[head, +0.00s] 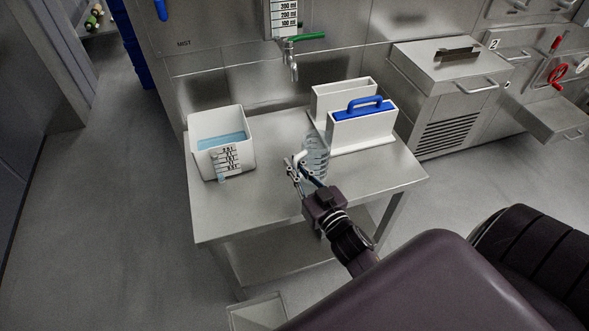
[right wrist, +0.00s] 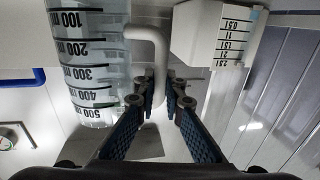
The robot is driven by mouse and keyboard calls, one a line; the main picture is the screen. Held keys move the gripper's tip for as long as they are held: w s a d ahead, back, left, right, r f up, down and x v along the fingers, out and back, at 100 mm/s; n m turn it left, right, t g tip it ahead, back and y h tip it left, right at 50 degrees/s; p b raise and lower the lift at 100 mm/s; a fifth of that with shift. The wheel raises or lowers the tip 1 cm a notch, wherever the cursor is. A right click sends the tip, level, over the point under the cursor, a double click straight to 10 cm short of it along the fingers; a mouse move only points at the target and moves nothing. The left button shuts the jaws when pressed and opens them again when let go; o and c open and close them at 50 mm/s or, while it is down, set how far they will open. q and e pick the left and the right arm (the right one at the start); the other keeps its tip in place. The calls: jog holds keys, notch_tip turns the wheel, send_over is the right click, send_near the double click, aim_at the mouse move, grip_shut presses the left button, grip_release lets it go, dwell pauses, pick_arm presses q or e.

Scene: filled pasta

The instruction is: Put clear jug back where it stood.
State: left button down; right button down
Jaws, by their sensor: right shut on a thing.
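The clear jug (head: 317,157) is near the middle of the steel table in the head view, just left of the white holders. The gripper and arm partly hide the jug in the head view. I cannot tell whether its base touches the table. My left gripper is not in view.
The steel table (head: 225,222) carries a white tub (head: 238,160) of blue liquid at left. White holders (head: 362,132), one with a blue handle (head: 368,104), stand at right. A green-levered tap (head: 293,62) hangs behind. The table's front left is clear.

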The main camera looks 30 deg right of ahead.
jog(key=shift+f, duration=0.5)
jog(key=c, duration=2.5)
grip_release()
jog(key=shift+f, duration=0.2)
jog(key=o, duration=0.5)
jog(key=shift+r, duration=0.3)
jog(key=s, duration=0.4)
jog(key=s+b, duration=0.1)
jog(key=s, duration=0.7)
jog(key=shift+a+f, duration=0.1)
jog(key=shift+a, duration=0.2)
